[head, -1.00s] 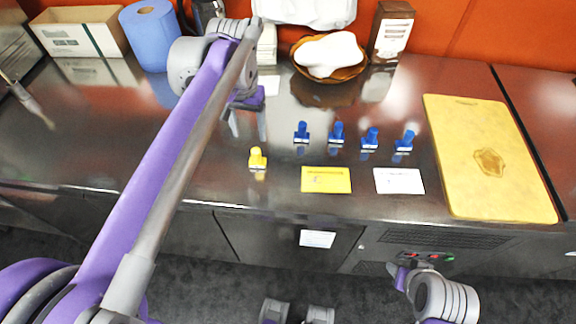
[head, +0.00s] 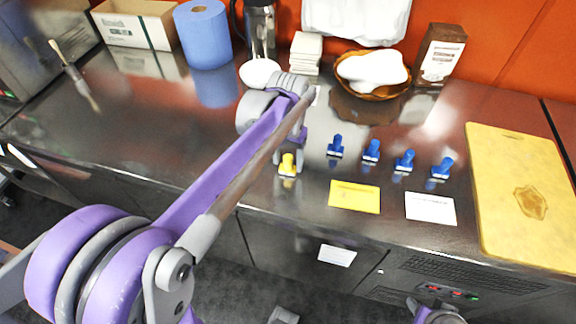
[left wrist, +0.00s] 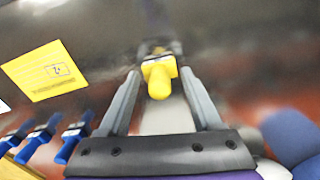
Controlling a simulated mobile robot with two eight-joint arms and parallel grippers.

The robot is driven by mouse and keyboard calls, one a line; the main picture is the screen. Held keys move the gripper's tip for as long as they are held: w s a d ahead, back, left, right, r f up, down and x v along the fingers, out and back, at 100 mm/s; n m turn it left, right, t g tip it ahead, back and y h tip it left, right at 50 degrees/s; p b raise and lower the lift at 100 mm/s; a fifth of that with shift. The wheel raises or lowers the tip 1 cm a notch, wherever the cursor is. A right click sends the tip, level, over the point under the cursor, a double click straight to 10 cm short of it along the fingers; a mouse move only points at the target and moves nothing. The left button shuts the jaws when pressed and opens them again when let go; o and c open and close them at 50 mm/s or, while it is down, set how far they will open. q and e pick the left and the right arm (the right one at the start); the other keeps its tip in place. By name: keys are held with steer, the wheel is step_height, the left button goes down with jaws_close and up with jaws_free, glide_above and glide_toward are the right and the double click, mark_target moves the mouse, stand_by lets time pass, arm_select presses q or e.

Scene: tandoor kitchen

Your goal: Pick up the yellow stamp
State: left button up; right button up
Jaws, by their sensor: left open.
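The yellow stamp (head: 287,165) stands upright on the steel counter near its front edge. In the left wrist view the yellow stamp (left wrist: 158,78) shows between the two fingers of my left gripper (left wrist: 160,85), with gaps on both sides. My left gripper (head: 290,158) is open and at the stamp in the head view, partly hidden by its own arm. My right gripper (head: 420,306) is low in front of the counter at the bottom edge, only partly in view; its fingers cannot be made out.
Several blue stamps (head: 371,151) stand in a row to the right. A yellow card (head: 355,197) and a white card (head: 430,209) lie in front of them. A yellow cutting board (head: 500,190) lies at right. A basket (head: 372,90), a carton (head: 441,54) and a blue roll (head: 203,36) stand behind.

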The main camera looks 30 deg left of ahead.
mark_target(288, 157)
arm_select(q)
jaws_close()
stand_by(0.3)
step_height(288, 157, up, 10)
steer(key=shift+f+p, duration=0.1)
steer(key=shift+p, duration=0.4)
steer(key=c, duration=0.6)
jaws_free()
steer(key=shift+c, duration=0.2)
jaws_close()
